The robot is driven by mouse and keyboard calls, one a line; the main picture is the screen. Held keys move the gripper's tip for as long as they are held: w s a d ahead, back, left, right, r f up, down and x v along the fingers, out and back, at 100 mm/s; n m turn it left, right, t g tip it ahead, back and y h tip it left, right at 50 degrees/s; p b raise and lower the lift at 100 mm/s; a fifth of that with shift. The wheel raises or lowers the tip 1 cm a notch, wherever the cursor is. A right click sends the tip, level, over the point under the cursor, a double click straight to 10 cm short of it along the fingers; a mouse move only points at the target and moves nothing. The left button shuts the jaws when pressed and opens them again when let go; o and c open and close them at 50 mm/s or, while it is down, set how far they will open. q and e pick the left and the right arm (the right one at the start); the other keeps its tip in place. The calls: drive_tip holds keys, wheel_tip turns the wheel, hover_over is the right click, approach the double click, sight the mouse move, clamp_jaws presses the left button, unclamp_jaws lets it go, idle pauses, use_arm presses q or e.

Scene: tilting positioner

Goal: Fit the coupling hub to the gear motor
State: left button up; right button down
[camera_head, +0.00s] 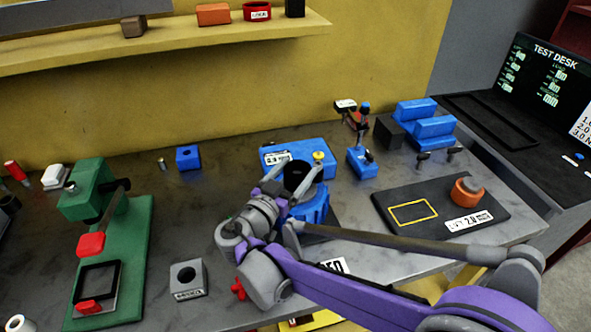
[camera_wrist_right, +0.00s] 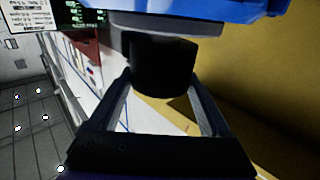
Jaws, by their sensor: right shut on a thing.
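A black cylinder (camera_head: 297,174), which looks like the coupling hub, is between the fingers of my right gripper (camera_head: 288,188). In the right wrist view the hub (camera_wrist_right: 164,62) sits between both fingers of the gripper (camera_wrist_right: 160,88), which is shut on it. The hub's far end meets or nearly meets a grey disc (camera_wrist_right: 165,24) under a blue body (camera_wrist_right: 215,7), which looks like the gear motor. In the head view the blue body (camera_head: 315,207) is partly hidden by my right gripper. Whether the hub is seated cannot be told. My left gripper is not in view.
A blue box (camera_head: 322,157) with a yellow knob stands just behind. A green press (camera_head: 138,240) and a grey bored block (camera_head: 187,279) are to the left. A dark pad (camera_head: 410,195) with an orange-ringed part (camera_head: 467,191) is to the right. A shelf (camera_head: 180,42) runs above.

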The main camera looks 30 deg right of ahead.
drive_tip(key=shift+f+b, duration=0.45)
drive_tip(key=shift+f, duration=0.2)
unclamp_jaws()
drive_tip(key=v, duration=1)
drive_tip(key=shift+s+a, duration=0.3)
drive_tip(key=shift+f, duration=0.1)
